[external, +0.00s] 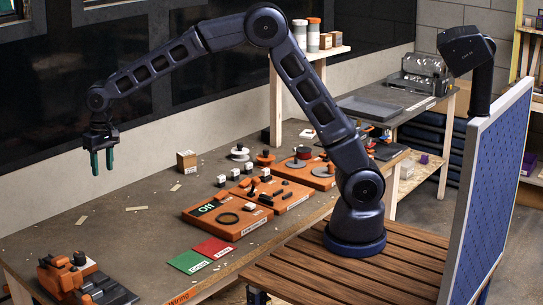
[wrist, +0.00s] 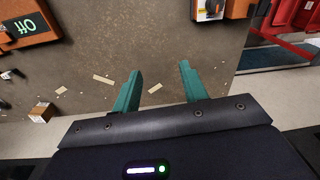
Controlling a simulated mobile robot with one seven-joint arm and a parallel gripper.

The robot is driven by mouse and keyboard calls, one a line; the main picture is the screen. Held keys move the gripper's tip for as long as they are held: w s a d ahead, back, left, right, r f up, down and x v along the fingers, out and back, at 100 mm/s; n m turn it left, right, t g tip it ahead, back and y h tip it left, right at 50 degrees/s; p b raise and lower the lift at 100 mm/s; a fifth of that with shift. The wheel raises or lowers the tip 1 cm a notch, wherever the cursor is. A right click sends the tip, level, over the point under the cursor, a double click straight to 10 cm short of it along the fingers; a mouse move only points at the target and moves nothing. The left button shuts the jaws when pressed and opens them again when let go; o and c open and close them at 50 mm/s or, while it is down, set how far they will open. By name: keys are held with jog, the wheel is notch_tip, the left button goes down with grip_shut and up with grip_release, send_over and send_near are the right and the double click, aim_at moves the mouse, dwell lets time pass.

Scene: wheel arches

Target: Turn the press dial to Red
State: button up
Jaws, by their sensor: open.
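My gripper (external: 102,163) hangs high above the left part of the bench, fingers pointing down, open and empty. Its two teal fingers stand apart in the wrist view (wrist: 160,72), with bare bench beyond them. An orange panel (external: 213,226) with a dark ring and a screen reading "Off" (external: 211,208) lies on the bench, well right of my gripper. The screen also shows at the left of the wrist view (wrist: 25,29). I cannot tell which part is the press dial, or its setting.
Red (external: 213,249) and green (external: 190,262) cards lie in front of the panel. More orange panels (external: 281,199) with knobs and blocks stand behind it. An orange device (external: 62,277) sits at the near left. A small cardboard box (external: 186,160) stands near the wall. The bench's left middle is mostly clear.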

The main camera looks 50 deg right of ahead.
send_over(79, 254)
notch_tip(79, 254, down, 12)
jog(key=shift+g+h, duration=0.3)
notch_tip(79, 254, down, 11)
jog(key=shift+r, duration=0.1)
jog(key=shift+c, duration=0.2)
jog(key=c, duration=0.7)
